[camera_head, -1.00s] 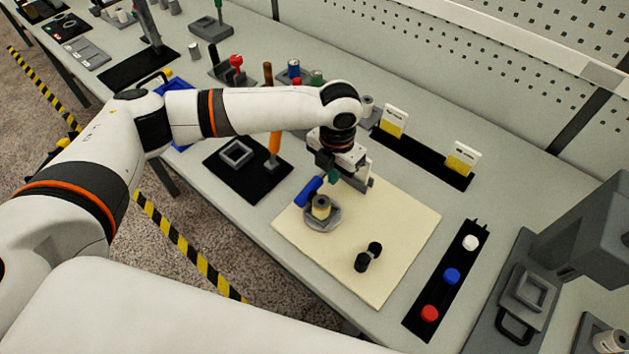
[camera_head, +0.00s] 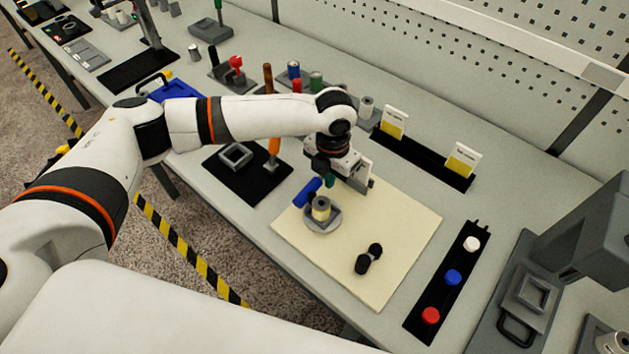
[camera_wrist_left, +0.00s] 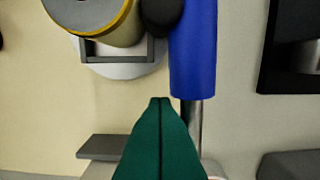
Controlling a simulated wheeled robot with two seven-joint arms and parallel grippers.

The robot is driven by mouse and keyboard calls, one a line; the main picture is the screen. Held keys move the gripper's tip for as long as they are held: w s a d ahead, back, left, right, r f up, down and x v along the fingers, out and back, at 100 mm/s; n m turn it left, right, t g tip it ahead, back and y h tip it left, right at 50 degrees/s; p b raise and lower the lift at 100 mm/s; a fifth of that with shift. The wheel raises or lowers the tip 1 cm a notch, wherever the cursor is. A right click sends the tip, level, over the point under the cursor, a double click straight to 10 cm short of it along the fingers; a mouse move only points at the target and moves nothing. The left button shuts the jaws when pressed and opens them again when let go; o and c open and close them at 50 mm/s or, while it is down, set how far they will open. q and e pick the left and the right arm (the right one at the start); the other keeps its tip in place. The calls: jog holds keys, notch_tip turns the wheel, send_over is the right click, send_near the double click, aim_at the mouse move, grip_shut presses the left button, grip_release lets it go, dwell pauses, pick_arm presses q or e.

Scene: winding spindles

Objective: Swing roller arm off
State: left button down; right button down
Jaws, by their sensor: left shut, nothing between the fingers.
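The blue roller (camera_head: 306,192) of the roller arm sits at the upper left of the yellowish spool (camera_head: 321,209), which stands on a grey base on the cream board. In the left wrist view the roller (camera_wrist_left: 193,55) hangs down beside a dark rounded part, to the right of the spool (camera_wrist_left: 110,25). A metal rod shows below the roller. My left gripper (camera_head: 320,170) is above and behind the roller. In the left wrist view its green fingertips (camera_wrist_left: 160,103) are together and empty, just left of the roller's lower end; I cannot tell whether they touch it. My right gripper is out of view.
A black two-ended part (camera_head: 368,259) lies on the cream board (camera_head: 395,235). A black strip with red, blue and white buttons (camera_head: 453,276) is to the right. A black mat (camera_head: 240,185) with an orange-handled tool (camera_head: 274,143) lies to the left. Yellow-white cards (camera_head: 462,160) stand behind.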

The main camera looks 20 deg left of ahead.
pick_arm(q)
jog(key=shift+w+a, duration=0.3)
jog(key=shift+a, duration=0.4)
jog(key=shift+w+a, duration=0.25)
jog(key=shift+a, duration=0.55)
jog(key=shift+w+a+p, duration=0.15)
jog(key=shift+p, duration=0.15)
jog(key=shift+w+a+r, duration=0.2)
jog(key=shift+w+a, duration=0.05)
jog(key=shift+a, duration=0.1)
jog(key=shift+r, duration=0.1)
jog(key=shift+w+r+p, duration=0.2)
jog(key=shift+r+p, duration=0.85)
jog(key=shift+p, duration=0.15)
jog(key=r+p, duration=0.1)
jog(key=p, duration=0.1)
jog(key=r+p, duration=0.1)
jog(key=r, duration=0.1)
jog(key=s+r+p, duration=0.1)
jog(key=r+p, duration=0.1)
jog(key=shift+d+r+p, duration=0.2)
jog(key=shift+d+p, duration=0.15)
jog(key=shift+d, duration=0.05)
